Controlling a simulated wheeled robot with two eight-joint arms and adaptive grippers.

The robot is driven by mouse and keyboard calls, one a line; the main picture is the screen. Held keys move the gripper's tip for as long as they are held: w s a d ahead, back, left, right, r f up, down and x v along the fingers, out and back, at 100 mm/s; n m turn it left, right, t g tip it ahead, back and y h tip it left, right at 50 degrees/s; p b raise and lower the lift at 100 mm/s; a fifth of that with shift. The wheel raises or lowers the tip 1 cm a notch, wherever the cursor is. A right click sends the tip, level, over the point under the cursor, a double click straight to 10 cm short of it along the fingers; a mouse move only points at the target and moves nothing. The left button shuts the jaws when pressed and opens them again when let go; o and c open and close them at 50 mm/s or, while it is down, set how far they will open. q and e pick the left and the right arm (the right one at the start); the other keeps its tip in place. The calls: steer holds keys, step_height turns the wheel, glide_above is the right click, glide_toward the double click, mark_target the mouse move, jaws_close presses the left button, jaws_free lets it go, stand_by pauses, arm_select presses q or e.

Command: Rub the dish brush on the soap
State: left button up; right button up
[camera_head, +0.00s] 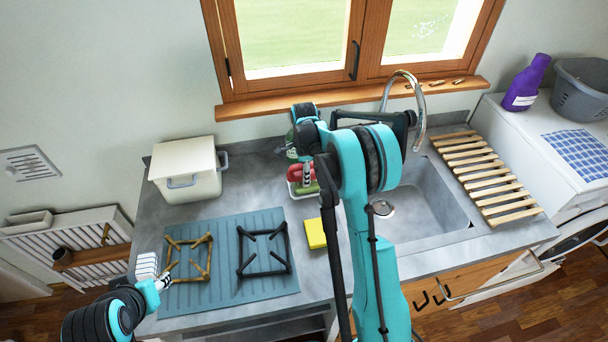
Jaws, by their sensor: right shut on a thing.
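My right gripper (307,172) is at the back of the counter, at a white dish (292,190). Its striped fingertip shows beside a red item (296,172) and above a green block (306,188), which may be the soap. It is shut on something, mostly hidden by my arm. I cannot make out the dish brush for sure, nor whether it touches the soap. My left gripper (156,274) is open and empty at the front left, by the brown pan grate.
A brown grate (206,262) and a black grate (286,241) lie on a blue mat (220,298). A yellow sponge (316,233) lies right of it. A cream box (182,160) stands at the back left. The sink (430,205) and a slatted wooden rack (480,160) are at the right.

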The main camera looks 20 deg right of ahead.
steer(key=shift+r+p, duration=1.4)
steer(key=shift+r, duration=1.5)
steer(key=shift+f, duration=0.1)
